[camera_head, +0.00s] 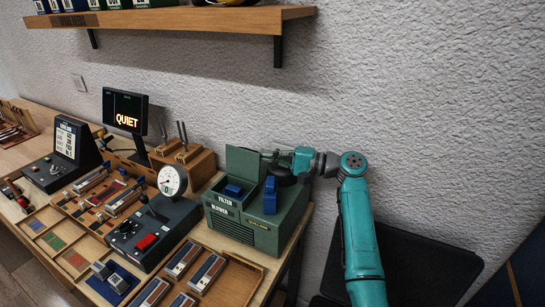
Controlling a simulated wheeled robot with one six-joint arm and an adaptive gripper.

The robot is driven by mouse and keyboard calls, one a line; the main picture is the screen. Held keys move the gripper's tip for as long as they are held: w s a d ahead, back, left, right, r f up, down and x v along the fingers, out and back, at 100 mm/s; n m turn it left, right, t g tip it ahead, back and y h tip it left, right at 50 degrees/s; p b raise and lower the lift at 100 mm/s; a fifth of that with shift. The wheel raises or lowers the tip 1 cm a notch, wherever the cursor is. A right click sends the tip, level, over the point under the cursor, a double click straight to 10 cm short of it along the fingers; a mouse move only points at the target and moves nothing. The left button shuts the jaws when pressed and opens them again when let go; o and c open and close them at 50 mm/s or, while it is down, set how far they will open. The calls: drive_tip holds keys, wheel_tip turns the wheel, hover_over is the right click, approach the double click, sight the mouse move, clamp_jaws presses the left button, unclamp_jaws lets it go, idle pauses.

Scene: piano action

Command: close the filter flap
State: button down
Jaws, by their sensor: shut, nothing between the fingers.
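The green filter blower box (258,220) stands at the right end of the bench. Its filter flap (242,163), a flat green panel, stands upright at the back of the left compartment, so the flap is open. A blue block (233,191) sits in the open compartment below it. My gripper (267,155) is shut and empty. It reaches in from the right and points left, its tips close to the right edge of the flap. I cannot tell whether they touch it.
A blue rocker (270,195) stands up on the blower's top, below my gripper. A round gauge (172,181) on a dark control unit is to the left. Wooden blocks (184,158) stand behind. A shelf (190,20) hangs above; the wall is close behind.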

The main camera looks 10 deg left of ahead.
drive_tip(key=shift+s+a+r+n, duration=0.15)
drive_tip(key=shift+s+n, duration=0.1)
drive_tip(key=shift+n, duration=0.25)
drive_tip(key=s+a+f+n+h, duration=0.1)
drive_tip(key=s+a+n+h, duration=0.1)
drive_tip(key=s+n, duration=0.5)
drive_tip(key=shift+a+n+t, duration=0.2)
drive_tip(key=shift+n+t, duration=0.2)
drive_tip(key=shift+n, duration=0.5)
drive_tip(key=shift+s+f, duration=0.1)
idle(0.6)
